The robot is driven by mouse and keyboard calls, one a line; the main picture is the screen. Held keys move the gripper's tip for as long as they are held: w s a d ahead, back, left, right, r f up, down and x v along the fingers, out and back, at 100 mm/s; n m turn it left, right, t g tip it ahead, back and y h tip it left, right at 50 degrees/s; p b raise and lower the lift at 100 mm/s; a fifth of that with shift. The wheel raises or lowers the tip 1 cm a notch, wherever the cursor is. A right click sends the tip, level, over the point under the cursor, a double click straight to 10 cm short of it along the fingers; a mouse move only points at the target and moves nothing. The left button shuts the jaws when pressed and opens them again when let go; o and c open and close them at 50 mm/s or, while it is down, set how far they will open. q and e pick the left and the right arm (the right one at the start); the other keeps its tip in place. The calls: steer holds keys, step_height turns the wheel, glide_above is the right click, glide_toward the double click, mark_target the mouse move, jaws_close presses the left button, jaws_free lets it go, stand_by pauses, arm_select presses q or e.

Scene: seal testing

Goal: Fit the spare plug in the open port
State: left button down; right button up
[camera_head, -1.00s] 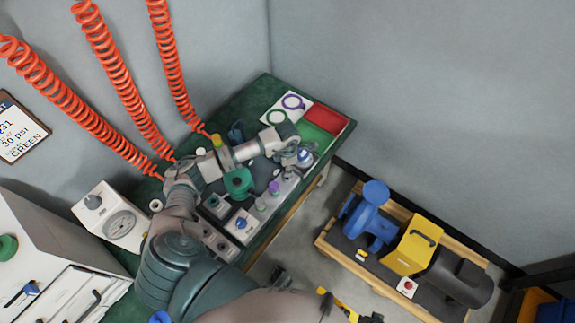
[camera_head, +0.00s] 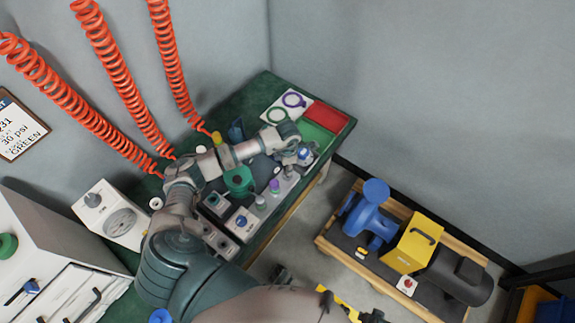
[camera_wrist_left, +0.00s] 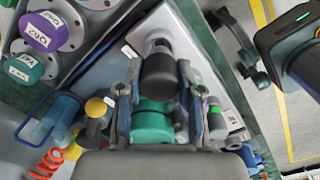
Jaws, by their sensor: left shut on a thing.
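My left gripper (camera_head: 304,154) is over the far end of the bench in the head view. In the left wrist view, its two fingers (camera_wrist_left: 158,88) are closed on a dark, rounded cylindrical plug (camera_wrist_left: 160,76). Just beyond the plug is a round opening (camera_wrist_left: 158,44) in a pale block; the plug's front covers part of it, and I cannot tell whether they touch. A teal-green cylinder (camera_wrist_left: 153,122) shows below the plug, between the fingers.
Pale port blocks (camera_head: 240,224) line the bench's near edge. A green fitting (camera_head: 238,181) stands beside my left forearm. Red (camera_head: 325,117) and green trays lie at the far end. A pump cart (camera_head: 410,247) stands on the floor. Orange coiled hoses (camera_head: 120,75) hang behind.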

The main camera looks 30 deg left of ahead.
arm_select(q)
steer(key=shift+a, duration=0.2)
stand_by(0.3)
steer(key=shift+f, duration=0.15)
steer(key=shift+f+b, duration=0.9)
steer(key=shift+f, duration=0.35)
steer(key=c, duration=0.7)
jaws_free()
steer(key=shift+r, duration=0.1)
